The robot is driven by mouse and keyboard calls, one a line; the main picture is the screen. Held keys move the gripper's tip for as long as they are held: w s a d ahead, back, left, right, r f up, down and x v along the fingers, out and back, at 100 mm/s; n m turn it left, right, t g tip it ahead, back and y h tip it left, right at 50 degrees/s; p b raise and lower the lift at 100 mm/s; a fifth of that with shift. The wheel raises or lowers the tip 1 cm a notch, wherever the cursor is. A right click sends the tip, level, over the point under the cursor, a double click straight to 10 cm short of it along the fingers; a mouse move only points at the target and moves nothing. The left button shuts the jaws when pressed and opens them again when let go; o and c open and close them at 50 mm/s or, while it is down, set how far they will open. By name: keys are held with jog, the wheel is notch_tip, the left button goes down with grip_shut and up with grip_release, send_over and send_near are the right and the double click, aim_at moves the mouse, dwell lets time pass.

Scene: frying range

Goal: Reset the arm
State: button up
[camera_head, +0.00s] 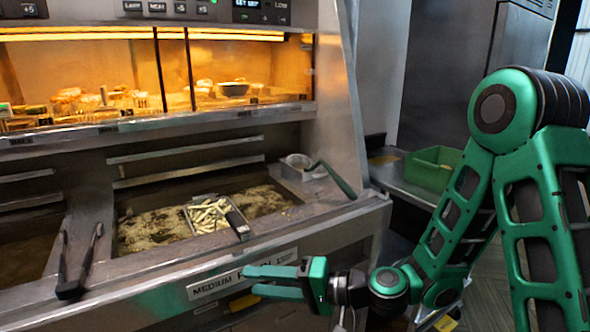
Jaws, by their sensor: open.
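My gripper (268,282) is in front of the fryer's front panel, at the lower middle of the view. Its two green fingers point left and are apart, with nothing between them. My green arm (455,225) reaches in from the right, bent at the elbow high on the right side.
A fry basket (212,215) with fries sits in the bubbling oil vat (150,228). Black tongs (75,280) lie on the left ledge. A green-handled scoop (330,175) is at the right. A green bin (432,167) stands on the side counter. A lit warming cabinet (160,75) is behind.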

jog(key=s+d+f+n+g+h, duration=0.15)
jog(key=d+h, duration=0.25)
jog(key=d, duration=0.6)
jog(key=s+d+f+h, duration=0.15)
jog(key=d+h, duration=0.25)
jog(key=d, duration=0.6)
jog(key=s+d+f+h, duration=0.1)
jog(key=d+f+h, duration=0.2)
jog(key=d, duration=0.7)
jog(key=s+d+r+m+g+h, duration=0.1)
jog(key=s+d+r+m+h, duration=0.1)
jog(key=s+d, duration=0.7)
jog(key=s+d+r+m+g+h, duration=0.2)
jog(key=s+d+r+m, duration=0.3)
jog(key=s+d, duration=0.3)
jog(key=shift+s+d, duration=0.35)
jog(key=shift+d, duration=0.05)
